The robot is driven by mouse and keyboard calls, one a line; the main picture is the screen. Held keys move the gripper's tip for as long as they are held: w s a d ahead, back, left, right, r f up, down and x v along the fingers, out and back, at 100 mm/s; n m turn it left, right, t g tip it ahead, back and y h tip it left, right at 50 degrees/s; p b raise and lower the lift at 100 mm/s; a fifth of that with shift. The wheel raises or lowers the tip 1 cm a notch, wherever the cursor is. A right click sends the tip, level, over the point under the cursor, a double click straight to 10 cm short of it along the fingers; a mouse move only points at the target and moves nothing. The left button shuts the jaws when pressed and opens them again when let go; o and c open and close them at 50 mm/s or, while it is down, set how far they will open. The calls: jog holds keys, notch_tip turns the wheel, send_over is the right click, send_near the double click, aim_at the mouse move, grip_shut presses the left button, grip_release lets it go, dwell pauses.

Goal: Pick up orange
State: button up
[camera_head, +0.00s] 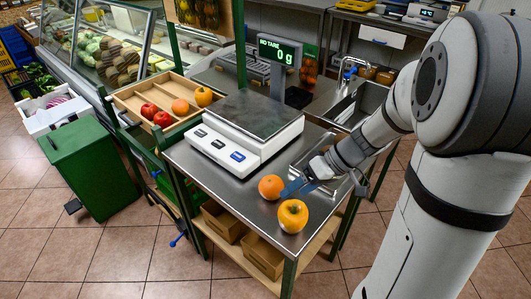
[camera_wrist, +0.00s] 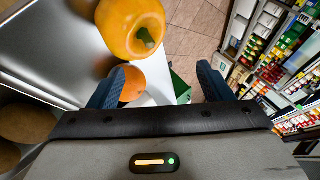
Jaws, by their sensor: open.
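An orange (camera_head: 271,187) sits on the steel counter (camera_head: 240,205) near its front edge, left of my gripper's blue fingertips (camera_head: 293,187). In the wrist view the orange (camera_wrist: 132,84) shows just beside the left finger, partly hidden by it and the gripper body. A yellow-orange pepper (camera_head: 293,216) with a green stem stands close in front of the orange; it is also large at the top of the wrist view (camera_wrist: 130,28). My gripper (camera_wrist: 160,84) is open, with nothing held between its fingers.
A scale (camera_head: 236,142) stands behind the orange. Cardboard boxes (camera_head: 264,256) sit below the counter.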

aim_at(281, 182)
jog(key=w+f+t+y, duration=0.1)
jog(key=w, duration=0.1)
jog(key=w+d+f+n+y, duration=0.1)
jog(key=w+f, duration=0.1)
jog(key=w, duration=0.1)
jog(key=w+d+f+t+y, duration=0.1)
jog(key=w+f, duration=0.1)
jog(key=shift+w+d+n+t+b, duration=0.25)
jog(key=shift+w+n+t+b, duration=0.05)
jog(key=shift+w+n+b, duration=0.1)
jog(key=x, duration=0.2)
jog(key=p+x, duration=0.1)
jog(key=x, duration=0.4)
jog(key=shift+w+a, duration=0.35)
jog(key=shift+w, duration=0.05)
jog(key=shift+c, duration=0.2)
jog(key=c, duration=0.7)
